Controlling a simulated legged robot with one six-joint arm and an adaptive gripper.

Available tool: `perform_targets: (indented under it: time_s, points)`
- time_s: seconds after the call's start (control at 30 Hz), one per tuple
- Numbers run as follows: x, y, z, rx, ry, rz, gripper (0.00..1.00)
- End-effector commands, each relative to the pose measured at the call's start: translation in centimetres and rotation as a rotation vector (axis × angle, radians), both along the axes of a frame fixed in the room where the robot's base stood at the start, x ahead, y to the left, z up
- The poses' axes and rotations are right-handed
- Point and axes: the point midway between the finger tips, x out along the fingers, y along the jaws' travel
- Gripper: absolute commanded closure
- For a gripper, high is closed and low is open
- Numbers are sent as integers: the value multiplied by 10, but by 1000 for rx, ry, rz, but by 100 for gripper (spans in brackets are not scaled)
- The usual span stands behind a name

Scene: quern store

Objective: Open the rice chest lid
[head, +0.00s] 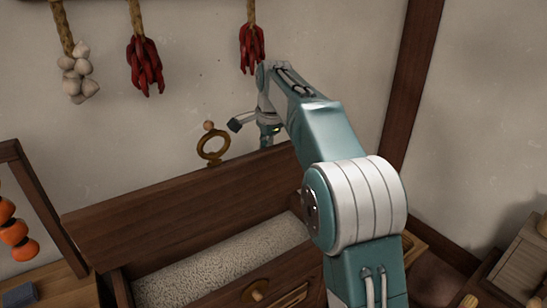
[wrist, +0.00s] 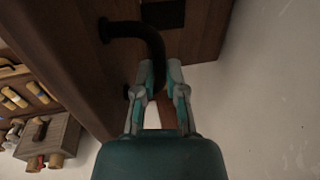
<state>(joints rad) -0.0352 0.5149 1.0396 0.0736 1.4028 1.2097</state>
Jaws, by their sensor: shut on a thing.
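The rice chest (head: 118,290) stands below me with pale grain (head: 225,262) showing inside. Its dark wooden lid (head: 165,215) is raised and stands steeply along the back of the opening. In the wrist view a black curved handle (wrist: 128,28) is fixed to the lid's wooden face (wrist: 75,55). My gripper (wrist: 160,72) has its fingers closed around the handle's bar. In the head view my wrist (head: 268,120) is beyond the lid's upper edge, and the fingers and handle are hidden there.
A brass-coloured ring (head: 213,146) shows just above the lid edge. Garlic (head: 77,75) and red peppers (head: 145,65) hang on the wall. A frame with orange fruit (head: 14,230) stands left. A wooden drawer unit (head: 525,260) stands right.

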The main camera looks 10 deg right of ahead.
Motion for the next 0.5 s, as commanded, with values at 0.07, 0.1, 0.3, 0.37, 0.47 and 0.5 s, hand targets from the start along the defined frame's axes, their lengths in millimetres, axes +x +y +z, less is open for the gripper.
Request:
perform_targets:
  time_s: [0.07, 0.1, 0.3, 0.37, 0.47, 0.5]
  points:
    - [14, 2, -4, -6, 0, -1, 100]
    - [20, 3, -4, -6, 0, -2, 100]
    - [41, 10, -7, -7, -1, -4, 100]
    - [46, 12, -8, -7, -2, -5, 100]
    - [53, 14, -9, -6, -5, -5, 100]
    - [55, 15, -9, -6, -5, -5, 100]
